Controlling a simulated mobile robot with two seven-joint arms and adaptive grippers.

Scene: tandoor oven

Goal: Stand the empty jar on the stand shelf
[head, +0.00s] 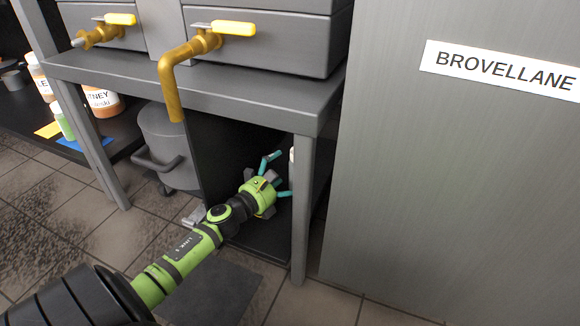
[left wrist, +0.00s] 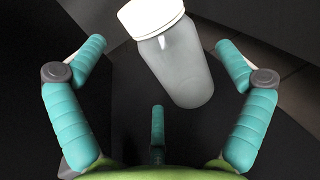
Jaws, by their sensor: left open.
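The jar (left wrist: 178,62) is clear and looks empty, with a white lid; it shows tilted in the left wrist view, between and beyond my spread fingers. In the head view only a small white part (head: 292,154) that may be its lid shows by the stand's front right leg. My left gripper (head: 278,174) reaches low under the stand, its teal fingers open; it also shows in the left wrist view (left wrist: 162,62). I see no finger closed on the jar; contact is unclear. The dark stand shelf (head: 262,238) lies below the gripper. My right gripper is out of view.
The grey stand top (head: 270,108) with brass taps (head: 205,42) overhangs my arm. The stand leg (head: 301,215) is close right of the gripper. A grey pot (head: 165,140) stands left. A large grey cabinet (head: 440,190) blocks the right. Bottles (head: 104,101) stand at the far left.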

